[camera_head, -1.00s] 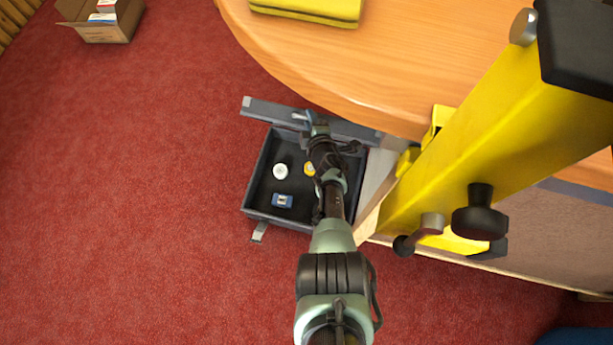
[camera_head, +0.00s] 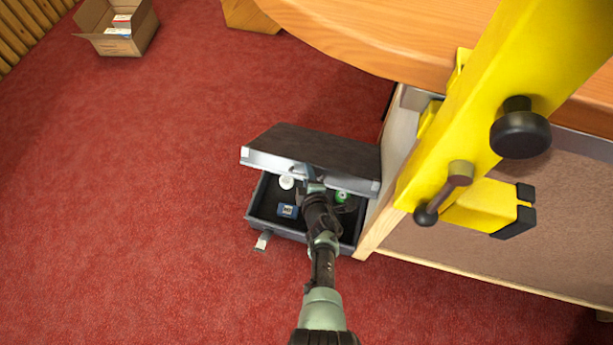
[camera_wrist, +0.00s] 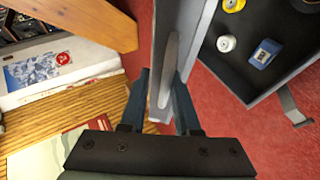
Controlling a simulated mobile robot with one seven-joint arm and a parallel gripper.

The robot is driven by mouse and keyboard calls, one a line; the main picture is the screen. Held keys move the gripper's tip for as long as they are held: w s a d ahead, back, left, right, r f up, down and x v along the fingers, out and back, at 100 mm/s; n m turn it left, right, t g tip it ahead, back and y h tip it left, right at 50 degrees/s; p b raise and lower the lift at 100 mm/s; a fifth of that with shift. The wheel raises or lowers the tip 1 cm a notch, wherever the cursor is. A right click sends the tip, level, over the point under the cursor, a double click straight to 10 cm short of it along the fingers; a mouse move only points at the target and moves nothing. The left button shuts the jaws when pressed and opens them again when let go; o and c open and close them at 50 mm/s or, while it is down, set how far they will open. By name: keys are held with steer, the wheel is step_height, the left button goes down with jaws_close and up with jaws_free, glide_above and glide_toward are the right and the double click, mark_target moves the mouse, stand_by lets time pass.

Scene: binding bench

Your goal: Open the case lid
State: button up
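A dark grey case (camera_head: 257,231) sits on the red carpet beside the bench. Its lid (camera_head: 325,146) is raised and stands over the back of the case, its metallic free edge toward me. Inside lie a white roll (camera_head: 286,182), a small blue item (camera_head: 288,211) and a green roll (camera_head: 341,196). My gripper (camera_head: 314,178) is at the lid's edge near its middle. In the wrist view the fingers (camera_wrist: 161,90) lie on both sides of the lid's edge (camera_wrist: 184,30) and look closed on it. The hinge is hidden.
The wooden bench (camera_head: 400,35) and a yellow clamp-like frame (camera_head: 480,100) stand at the right, close to the case. An open cardboard box (camera_head: 125,45) is at the far left. The carpet left of the case is clear.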

steer(key=shift+r, duration=0.1)
steer(key=s+d+r+p, duration=0.2)
steer(key=s+r+p, duration=0.8)
steer(key=p, duration=0.5)
steer(key=shift+d+r, duration=0.3)
steer(key=shift+d, duration=0.1)
stand_by(0.7)
stand_by(0.5)
